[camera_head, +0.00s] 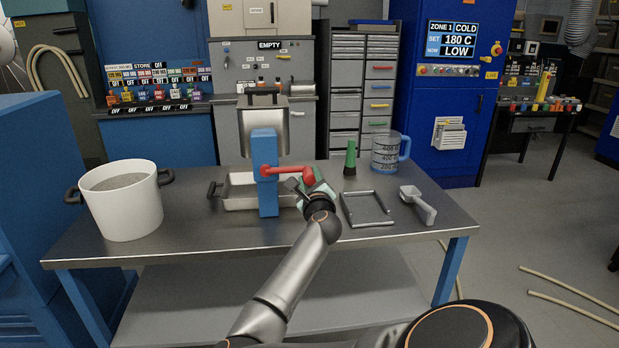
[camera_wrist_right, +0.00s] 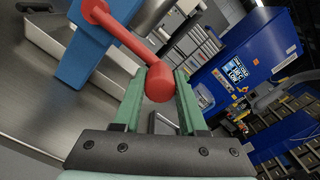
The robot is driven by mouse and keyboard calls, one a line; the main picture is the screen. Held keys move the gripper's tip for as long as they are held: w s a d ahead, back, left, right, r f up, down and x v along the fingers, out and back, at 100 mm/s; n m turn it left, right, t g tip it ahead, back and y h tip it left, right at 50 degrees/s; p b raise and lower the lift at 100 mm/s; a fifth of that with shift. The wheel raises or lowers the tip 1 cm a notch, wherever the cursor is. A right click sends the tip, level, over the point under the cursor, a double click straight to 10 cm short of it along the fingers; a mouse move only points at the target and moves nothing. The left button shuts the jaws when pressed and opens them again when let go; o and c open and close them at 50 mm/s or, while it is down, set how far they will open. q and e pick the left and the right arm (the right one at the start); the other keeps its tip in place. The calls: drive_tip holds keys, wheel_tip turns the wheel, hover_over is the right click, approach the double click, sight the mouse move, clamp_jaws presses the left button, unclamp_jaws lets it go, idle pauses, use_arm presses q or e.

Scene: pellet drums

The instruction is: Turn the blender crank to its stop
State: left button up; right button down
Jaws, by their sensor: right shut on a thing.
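The blender stands on the metal table, with a blue post (camera_head: 266,180) and a grey hopper (camera_head: 262,128) above and behind it. Its red crank (camera_head: 285,171) points to the right from the post in the head view. My right gripper (camera_head: 308,182) is at the crank's outer end. In the right wrist view, the green fingers of my right gripper (camera_wrist_right: 160,98) are shut on the red crank's knob (camera_wrist_right: 159,82), one finger on each side. A metal tray (camera_head: 240,192) sits under the hopper, partly hidden by the post. My left gripper is not in view.
A white pot (camera_head: 124,205) stands at the table's left. To the right are a green-handled tool (camera_head: 350,158), a clear measuring jug (camera_head: 385,154), a metal frame (camera_head: 366,222) and a scoop (camera_head: 421,206). The table's front right (camera_head: 400,240) has bare room.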

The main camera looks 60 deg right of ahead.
drive_tip(key=shift+c, duration=2.3)
unclamp_jaws()
drive_tip(key=shift+d+f, duration=0.1)
drive_tip(key=v, duration=0.7)
drive_tip(key=shift+s+a, duration=0.2)
